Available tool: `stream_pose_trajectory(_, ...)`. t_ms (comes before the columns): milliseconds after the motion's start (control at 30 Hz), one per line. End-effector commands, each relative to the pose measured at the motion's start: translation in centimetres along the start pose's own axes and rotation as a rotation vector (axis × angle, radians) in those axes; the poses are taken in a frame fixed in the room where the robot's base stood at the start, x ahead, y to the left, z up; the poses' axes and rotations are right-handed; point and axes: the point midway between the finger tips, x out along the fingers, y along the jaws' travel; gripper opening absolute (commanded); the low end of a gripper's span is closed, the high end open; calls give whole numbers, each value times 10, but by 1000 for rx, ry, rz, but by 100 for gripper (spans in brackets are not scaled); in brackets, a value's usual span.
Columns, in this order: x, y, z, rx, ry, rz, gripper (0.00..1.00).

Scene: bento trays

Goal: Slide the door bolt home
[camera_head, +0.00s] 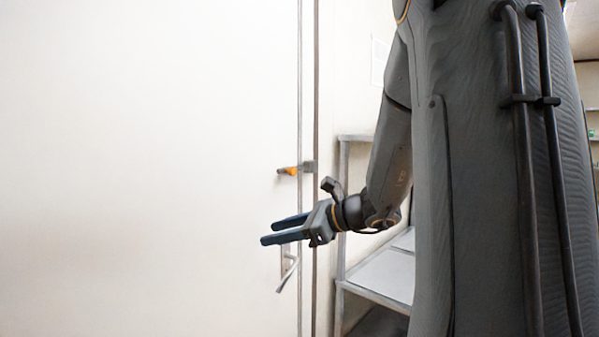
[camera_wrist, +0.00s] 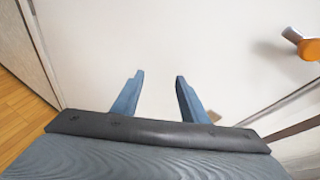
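The door bolt (camera_head: 289,171) has an orange knob and sits near the right edge of the white door (camera_head: 150,170). A grey bracket (camera_head: 309,167) is beside it on the frame side. In the wrist view the orange knob (camera_wrist: 309,49) shows at the right edge, on a grey metal piece. My gripper (camera_head: 270,231) is below the bolt and apart from it, pointing left. In the wrist view my gripper (camera_wrist: 158,78) has its two blue fingers spread with nothing between them. Whether the bolt reaches into the bracket is too small to tell.
A door handle (camera_head: 288,270) hangs below my gripper on the door. A grey shelf rack (camera_head: 385,270) stands right of the door frame, behind my arm. The door's surface to the left is clear. Wooden floor (camera_wrist: 22,95) shows at the left in the wrist view.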

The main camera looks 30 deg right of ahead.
Motion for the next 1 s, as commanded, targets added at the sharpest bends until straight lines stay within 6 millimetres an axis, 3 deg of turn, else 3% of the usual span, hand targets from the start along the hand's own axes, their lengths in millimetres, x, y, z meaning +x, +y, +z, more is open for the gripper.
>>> stream_pose_trajectory(33,-22,-35,17,76,-64,-88,40)
stream_pose_trajectory(100,-47,-74,35,161,-151,-188,40)
stream_pose_trajectory(200,-78,-112,52,241,-249,-288,40)
stream_pose_trajectory(333,-98,-137,62,289,-317,-350,40)
stream_pose_trajectory(467,-94,-146,67,298,-334,-362,40)
stream_pose_trajectory(800,-49,-164,80,296,-330,-360,40)
stream_pose_trajectory(1000,-35,-170,83,296,-330,-361,40)
